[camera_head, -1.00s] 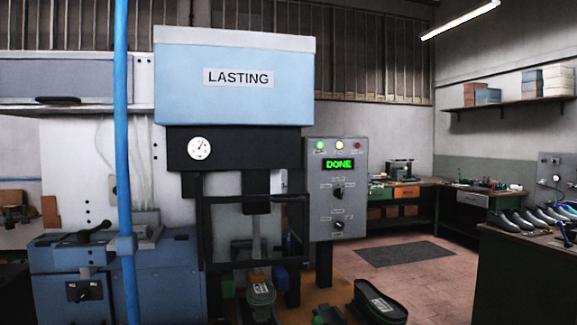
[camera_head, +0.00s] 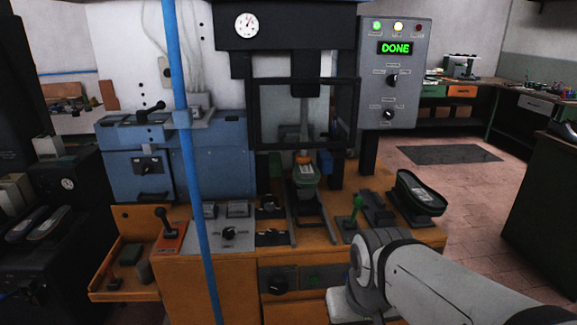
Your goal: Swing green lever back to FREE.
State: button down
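The green lever (camera_head: 356,206) stands near upright on the orange bench top of the press, right of the clamped shoe form. Its position labels are too small to read. My white arm crosses the lower right of the view, its joint just below and right of the lever, and apart from it as far as I can tell. My gripper is not in view.
The press carries a black guard frame (camera_head: 258,120) over a shoe form (camera_head: 305,180). A dark shoe-shaped piece (camera_head: 420,192) sits right of the lever. A panel (camera_head: 398,70) reads DONE. A blue pole (camera_head: 182,150) stands at left. A red-based lever (camera_head: 168,235) is at left.

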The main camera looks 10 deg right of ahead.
aim_at(358, 201)
jog(key=k, duration=1.35)
jog(key=z, duration=0.4)
jog(key=i, duration=0.65)
jog(key=z, duration=0.45)
jog(key=i, duration=0.85)
jog(key=u, duration=0.3)
